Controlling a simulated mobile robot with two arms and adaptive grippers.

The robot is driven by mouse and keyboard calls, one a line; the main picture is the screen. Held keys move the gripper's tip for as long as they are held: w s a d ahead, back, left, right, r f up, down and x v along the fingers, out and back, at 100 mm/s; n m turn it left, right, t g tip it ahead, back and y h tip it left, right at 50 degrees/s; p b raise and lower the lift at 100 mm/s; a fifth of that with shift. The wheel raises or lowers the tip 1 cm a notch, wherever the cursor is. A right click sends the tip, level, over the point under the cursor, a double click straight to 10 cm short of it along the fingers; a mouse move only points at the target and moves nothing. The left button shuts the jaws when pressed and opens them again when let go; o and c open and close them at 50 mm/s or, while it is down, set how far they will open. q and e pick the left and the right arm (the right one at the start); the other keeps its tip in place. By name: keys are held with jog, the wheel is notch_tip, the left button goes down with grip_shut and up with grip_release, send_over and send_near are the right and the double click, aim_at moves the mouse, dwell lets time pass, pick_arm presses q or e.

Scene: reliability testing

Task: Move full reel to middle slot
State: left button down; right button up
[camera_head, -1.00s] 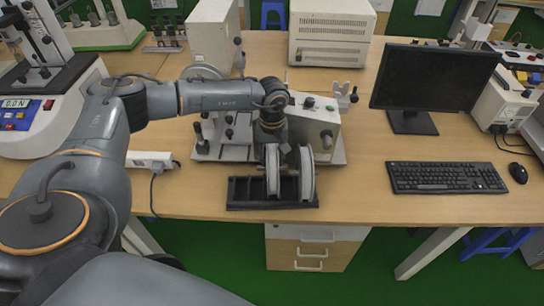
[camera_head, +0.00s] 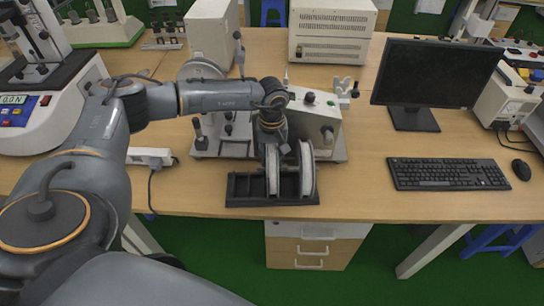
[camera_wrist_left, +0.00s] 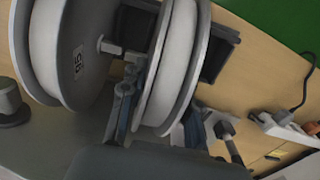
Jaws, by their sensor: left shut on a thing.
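Two white-rimmed reels stand upright at the black slotted rack (camera_head: 245,188). My left gripper (camera_head: 274,151) reaches down from above and is shut on the left reel (camera_head: 272,172), near the rack's middle. The other reel (camera_head: 307,170) stands beside it at the rack's right side. In the left wrist view, the gripper's fingers (camera_wrist_left: 160,115) lie on either side of the held reel (camera_wrist_left: 172,65). The other reel (camera_wrist_left: 65,45) fills the left of that view. I cannot tell whether the held reel's lower edge rests in the rack. My right gripper is not in view.
The rack's left part is empty. A grey-white machine (camera_head: 313,122) stands close behind the reels. A power strip (camera_head: 150,157) lies to the left. A monitor (camera_head: 435,85) and keyboard (camera_head: 447,174) stand to the right. The table's front edge is close below the rack.

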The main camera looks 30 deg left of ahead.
aim_at(272, 147)
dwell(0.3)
pick_arm(q)
jog(key=shift+f+b, duration=0.35)
jog(key=shift+b, duration=0.1)
jog(key=shift+c, duration=1.7)
grip_release()
jog(key=shift+r, duration=0.1)
jog(key=shift+r+p, duration=2.05)
jog(key=shift+r, duration=1.4)
